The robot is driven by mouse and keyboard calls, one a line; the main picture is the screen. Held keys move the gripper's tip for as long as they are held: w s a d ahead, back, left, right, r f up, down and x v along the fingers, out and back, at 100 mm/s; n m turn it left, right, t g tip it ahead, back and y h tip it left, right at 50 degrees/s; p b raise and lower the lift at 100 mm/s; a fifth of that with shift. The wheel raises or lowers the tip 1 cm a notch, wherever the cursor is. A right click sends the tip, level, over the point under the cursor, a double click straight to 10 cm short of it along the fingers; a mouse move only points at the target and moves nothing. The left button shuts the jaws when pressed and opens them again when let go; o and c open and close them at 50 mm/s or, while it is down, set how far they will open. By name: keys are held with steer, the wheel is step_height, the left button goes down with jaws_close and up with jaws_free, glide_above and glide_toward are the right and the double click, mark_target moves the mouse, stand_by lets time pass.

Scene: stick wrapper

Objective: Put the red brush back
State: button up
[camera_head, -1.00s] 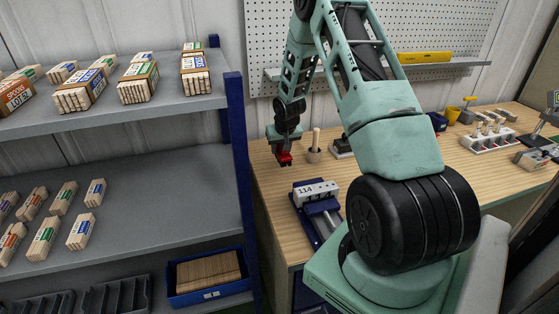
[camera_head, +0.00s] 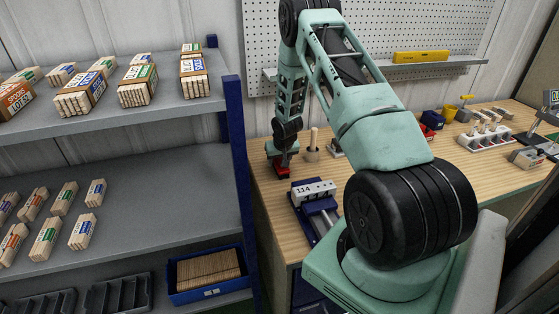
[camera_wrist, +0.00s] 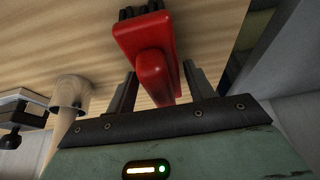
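The red brush (camera_wrist: 142,38) shows in the wrist view with dark bristles at its far end. Its raised red handle part lies between the two dark fingers of my gripper (camera_wrist: 160,72), with room visible beside it. The gripper looks open around the brush, not closed on it. In the head view the red brush (camera_head: 281,171) is at the table's left end, right under my gripper (camera_head: 281,160). Its exact contact with the table is hard to see there.
A wooden holder with an upright stick (camera_head: 312,153) stands close to the right of the brush. A blue fixture marked 114 (camera_head: 314,190) is nearer on the wooden table (camera_head: 268,215). The shelf's blue post (camera_head: 236,130) is close on the left.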

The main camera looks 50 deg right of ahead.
steer(key=shift+r, duration=0.1)
steer(key=shift+r, duration=0.2)
steer(key=b+v, duration=0.3)
steer(key=v, duration=0.8)
steer(key=shift+r+b, duration=0.35)
steer(key=shift+s+a, duration=0.1)
steer(key=shift+s, duration=0.05)
